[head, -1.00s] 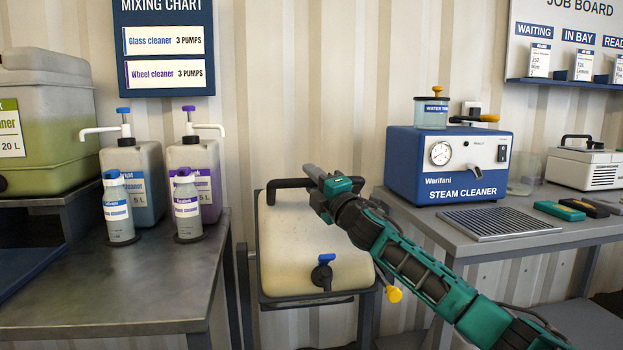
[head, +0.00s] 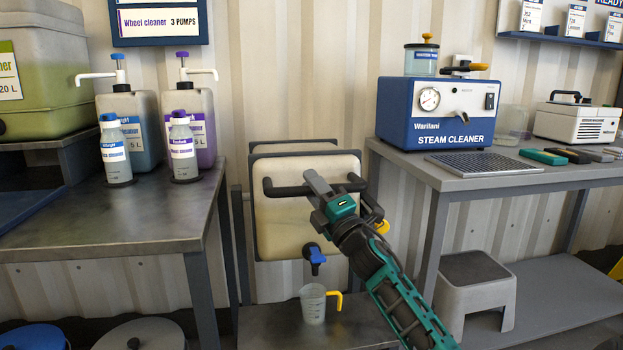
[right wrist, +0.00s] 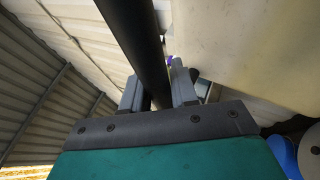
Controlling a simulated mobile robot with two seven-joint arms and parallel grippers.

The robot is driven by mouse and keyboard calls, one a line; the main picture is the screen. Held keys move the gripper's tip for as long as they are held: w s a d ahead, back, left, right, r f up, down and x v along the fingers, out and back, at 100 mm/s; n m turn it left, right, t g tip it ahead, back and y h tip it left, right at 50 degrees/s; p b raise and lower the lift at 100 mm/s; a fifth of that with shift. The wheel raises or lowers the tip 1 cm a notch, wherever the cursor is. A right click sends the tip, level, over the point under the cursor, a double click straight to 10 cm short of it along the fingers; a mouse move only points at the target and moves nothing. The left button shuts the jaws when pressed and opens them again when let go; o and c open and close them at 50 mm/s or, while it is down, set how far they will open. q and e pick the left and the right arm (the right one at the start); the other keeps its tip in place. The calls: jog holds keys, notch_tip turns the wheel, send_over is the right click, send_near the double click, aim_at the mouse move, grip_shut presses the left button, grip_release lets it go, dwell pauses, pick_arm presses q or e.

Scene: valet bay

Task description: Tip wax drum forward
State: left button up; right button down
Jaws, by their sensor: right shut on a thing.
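The wax drum (head: 283,227) is a cream container between the two benches, tipped forward on its stand. Its black handle bar (head: 285,190) faces me, and a tap with a blue lever (head: 317,258) hangs at its lower front. My left gripper is not in view.
A clear measuring jug with a yellow handle (head: 313,303) stands on the low shelf (head: 265,322) below the tap. The left bench (head: 130,215) holds pump bottles and spray bottles. The right bench (head: 480,178) holds a steam cleaner (head: 437,113). A grey step stool (head: 476,290) stands below it.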

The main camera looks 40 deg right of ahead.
jog(key=shift+s+a+f+n+t+y, duration=0.25)
jog(key=shift+s+f+n+t+y, duration=0.2)
jog(key=shift+f+t, duration=0.1)
jog(key=c, duration=1.3)
grip_release()
jog(key=shift+o, duration=0.8)
jog(key=shift+s+r, duration=0.15)
jog(key=shift+s, duration=0.1)
jog(key=shift+o, duration=0.8)
jog(key=v, duration=1.3)
jog(key=shift+w+a, duration=0.1)
jog(key=shift+a, duration=0.05)
